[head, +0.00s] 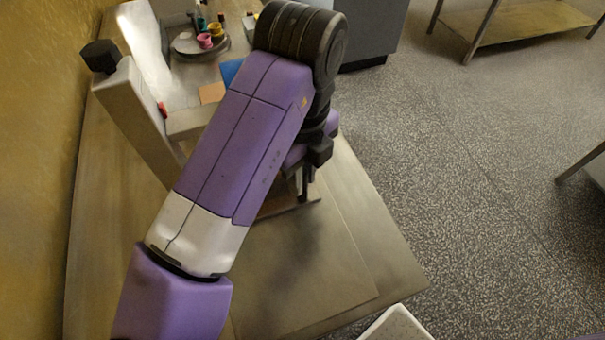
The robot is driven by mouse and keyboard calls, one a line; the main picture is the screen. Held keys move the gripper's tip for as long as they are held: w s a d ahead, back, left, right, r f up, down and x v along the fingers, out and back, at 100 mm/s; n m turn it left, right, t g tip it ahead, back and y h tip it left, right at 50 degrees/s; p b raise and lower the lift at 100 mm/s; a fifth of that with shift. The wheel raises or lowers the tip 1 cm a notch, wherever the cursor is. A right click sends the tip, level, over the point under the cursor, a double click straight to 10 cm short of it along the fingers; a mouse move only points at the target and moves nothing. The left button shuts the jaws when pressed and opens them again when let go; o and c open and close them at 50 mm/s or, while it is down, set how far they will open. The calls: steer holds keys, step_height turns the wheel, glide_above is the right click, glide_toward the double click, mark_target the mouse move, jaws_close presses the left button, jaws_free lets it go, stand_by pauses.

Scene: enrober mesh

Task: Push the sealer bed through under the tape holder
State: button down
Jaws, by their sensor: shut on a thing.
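My gripper (304,186) is low over the table, right of my purple arm, which hides much of the scene. Its fingers are shut at the edge of a brown, flat piece that looks like the sealer bed (284,206). Only the bed's near right part shows; my arm covers the rest. A pale upright frame with a black knob, which looks like the tape holder (133,112), stands at the left. A pale bar (189,123) runs from it to the right behind my arm. I cannot tell whether any of the bed is under the holder.
A round tray (186,45) with small pink and yellow cups and bottles sits at the back. A tan square (212,93) and a blue piece (230,70) lie nearer. The table's front right (330,255) is clear. A wall (45,120) borders the left.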

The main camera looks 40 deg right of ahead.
steer(key=w, duration=0.2)
steer(key=w+d, duration=0.1)
steer(key=w, duration=0.1)
steer(key=shift+w+d, duration=0.1)
steer(key=shift+d, duration=0.05)
steer(key=c, duration=1.3)
jaws_free()
steer(key=shift+r, duration=3.95)
